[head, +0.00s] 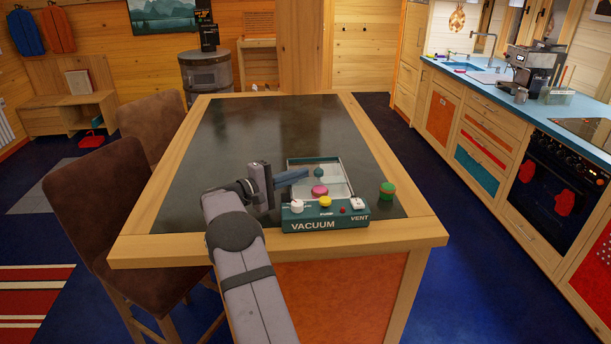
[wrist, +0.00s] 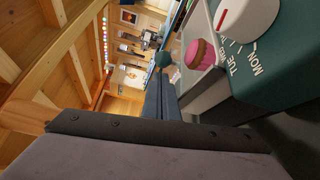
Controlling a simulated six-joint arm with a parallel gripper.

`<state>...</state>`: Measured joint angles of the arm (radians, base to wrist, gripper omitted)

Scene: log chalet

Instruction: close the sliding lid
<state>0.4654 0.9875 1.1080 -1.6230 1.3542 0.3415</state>
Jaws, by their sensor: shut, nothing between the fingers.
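A teal box marked "VACUUM" and "VENT" (head: 325,214) stands near the front edge of the dark table. Its clear-topped chamber (head: 338,163) lies behind the control panel. A round teal knob (head: 318,173) shows over the chamber, and in the wrist view (wrist: 163,56). The clear lid's edges are hard to make out. A pink cupcake (head: 319,190) sits just in front of the knob; it also shows in the wrist view (wrist: 201,54). My gripper (head: 303,174) is shut and empty, its blue fingers (wrist: 159,98) pointing right, at the knob's left side. I cannot tell whether they touch it.
The panel carries a white dial (head: 297,205), a yellow button (head: 325,201), a red button and a white vent knob (head: 358,203). A green-and-brown round item (head: 387,190) stands right of the box. The table top (head: 250,125) behind is clear. Brown chairs (head: 140,195) stand at left.

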